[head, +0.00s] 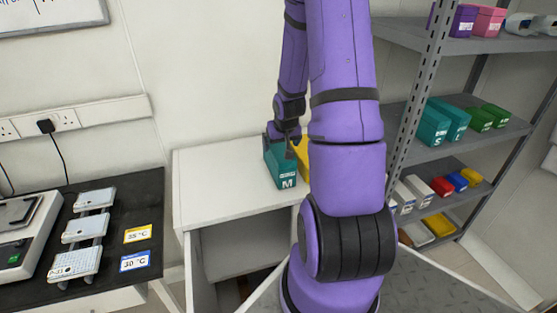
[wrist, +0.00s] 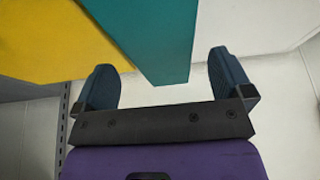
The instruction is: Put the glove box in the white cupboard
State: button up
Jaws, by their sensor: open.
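The teal glove box (head: 281,168), marked M, stands on the top of the white cupboard (head: 215,180). The cupboard's front is open, showing a grey interior (head: 240,245). In the wrist view my gripper (wrist: 163,80) is open, with a finger on each side of the teal box's near end (wrist: 150,40). My arm hides the cupboard's right part.
A yellow box (head: 303,156) stands close beside the teal box, also in the wrist view (wrist: 60,40). A grey shelf rack (head: 400,125) with several boxes stands at right. A black bench (head: 110,215) with a scale (head: 25,230) is at left.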

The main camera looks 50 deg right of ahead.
aim_at(279, 146)
jog(key=shift+w+x, duration=0.15)
jog(key=shift+x, duration=1.2)
jog(key=shift+w+x, duration=0.2)
jog(key=shift+x, duration=1.15)
jog(key=shift+d+r, duration=0.15)
jog(key=shift+d, duration=0.05)
jog(key=c, duration=1.4)
jog(key=shift+o, duration=0.2)
jog(key=shift+r, duration=5.05)
